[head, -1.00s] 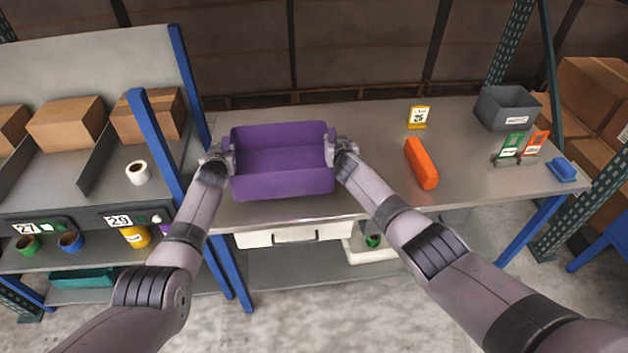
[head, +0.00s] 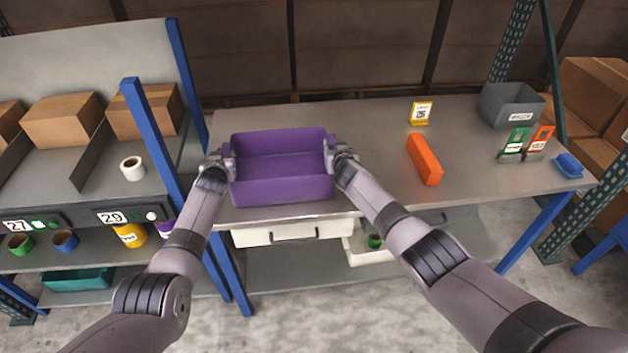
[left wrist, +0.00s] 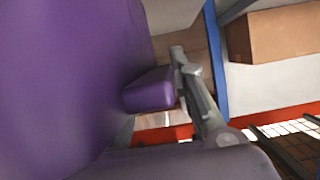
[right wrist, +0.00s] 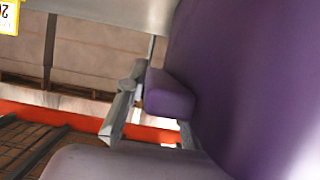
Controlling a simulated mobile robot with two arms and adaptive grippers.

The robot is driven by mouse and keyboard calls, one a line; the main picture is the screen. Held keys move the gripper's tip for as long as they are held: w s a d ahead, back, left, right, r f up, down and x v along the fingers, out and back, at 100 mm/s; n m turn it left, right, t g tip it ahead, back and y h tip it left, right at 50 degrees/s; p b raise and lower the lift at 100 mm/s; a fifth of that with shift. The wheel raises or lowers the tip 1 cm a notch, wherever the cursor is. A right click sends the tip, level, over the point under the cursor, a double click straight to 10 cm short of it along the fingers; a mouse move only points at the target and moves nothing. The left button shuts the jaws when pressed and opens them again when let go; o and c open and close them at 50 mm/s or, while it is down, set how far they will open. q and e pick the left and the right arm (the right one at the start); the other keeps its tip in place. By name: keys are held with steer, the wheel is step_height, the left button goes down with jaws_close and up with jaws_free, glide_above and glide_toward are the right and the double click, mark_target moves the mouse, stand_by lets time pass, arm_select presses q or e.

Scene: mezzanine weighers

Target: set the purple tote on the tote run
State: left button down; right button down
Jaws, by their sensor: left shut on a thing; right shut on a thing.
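The purple tote (head: 282,190) is upright and looks empty, at the left part of the steel bench in the head view. My left gripper (head: 226,165) is shut on the tote's left end. My right gripper (head: 334,158) is shut on its right end. In the left wrist view a purple grip block (left wrist: 150,92) of the tote sits at the fingers, and the right wrist view shows the other one (right wrist: 170,95). I cannot tell whether the tote's base touches the bench. No part is clearly identifiable as the tote run.
The steel bench (head: 385,185) holds an orange bar (head: 424,160), a yellow sign (head: 421,113), a grey bin (head: 512,106), green and orange cards, and a blue block (head: 568,165). A blue post (head: 158,150) and shelves with cardboard boxes (head: 62,120) stand at left.

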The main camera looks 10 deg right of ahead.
arm_select(q)
steer(key=c, duration=1.4)
jaws_free()
arm_select(e)
steer(key=c, duration=1.4)
jaws_free()
arm_select(q)
steer(key=shift+o, duration=0.2)
arm_select(e)
steer(key=shift+o, duration=0.2)
arm_select(q)
steer(key=shift+s, duration=0.1)
steer(key=shift+v, duration=0.8)
arm_select(e)
steer(key=shift+s, duration=0.1)
arm_select(q)
steer(key=v, duration=1)
arm_select(e)
steer(key=v, duration=1.1)
steer(key=shift+s+r, duration=0.2)
steer(key=shift+s, duration=0.15)
arm_select(q)
steer(key=shift+s+f, duration=0.1)
steer(key=shift+s, duration=0.05)
